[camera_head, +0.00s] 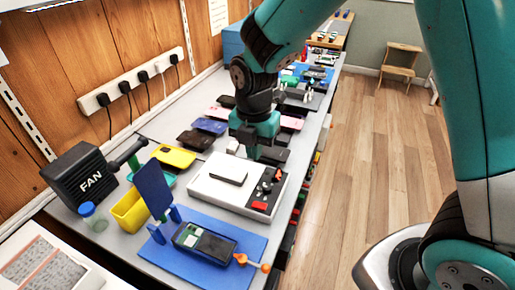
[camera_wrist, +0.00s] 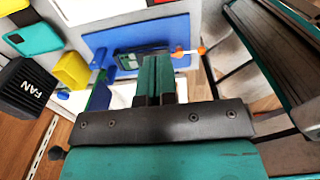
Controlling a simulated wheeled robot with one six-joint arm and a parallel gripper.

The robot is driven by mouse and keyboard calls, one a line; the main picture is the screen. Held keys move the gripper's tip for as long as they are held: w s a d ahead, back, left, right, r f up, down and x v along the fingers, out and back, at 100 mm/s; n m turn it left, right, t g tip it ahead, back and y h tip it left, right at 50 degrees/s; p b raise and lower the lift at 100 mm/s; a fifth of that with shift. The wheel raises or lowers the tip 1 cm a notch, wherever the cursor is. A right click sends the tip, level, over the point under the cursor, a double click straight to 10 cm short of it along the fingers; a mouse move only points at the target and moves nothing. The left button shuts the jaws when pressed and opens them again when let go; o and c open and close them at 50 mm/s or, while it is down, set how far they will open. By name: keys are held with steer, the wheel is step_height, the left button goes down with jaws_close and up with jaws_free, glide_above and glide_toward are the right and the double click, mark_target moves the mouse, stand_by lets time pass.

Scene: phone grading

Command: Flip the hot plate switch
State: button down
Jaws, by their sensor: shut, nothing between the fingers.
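Whether the switch is on or off is too small to tell. My gripper (camera_head: 253,155) is over the far right part of the hot plate, pointing down, apart from the red switch. In the wrist view my gripper (camera_wrist: 158,62) is shut and empty, and the hot plate's white edge (camera_wrist: 95,12) shows at the top.
A blue mat (camera_head: 190,262) with a phone (camera_head: 205,243) and an orange-tipped tool (camera_head: 252,263) lies nearer. A black fan (camera_head: 85,180), yellow bin (camera_head: 130,212) and blue upright panel (camera_head: 154,188) stand left. Several phones lie beyond the hot plate. Floor right of the bench is clear.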

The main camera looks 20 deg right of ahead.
step_height(320, 180, up, 10)
steer(key=w+b, duration=0.1)
steer(key=b, duration=0.1)
steer(key=shift+a, duration=0.45)
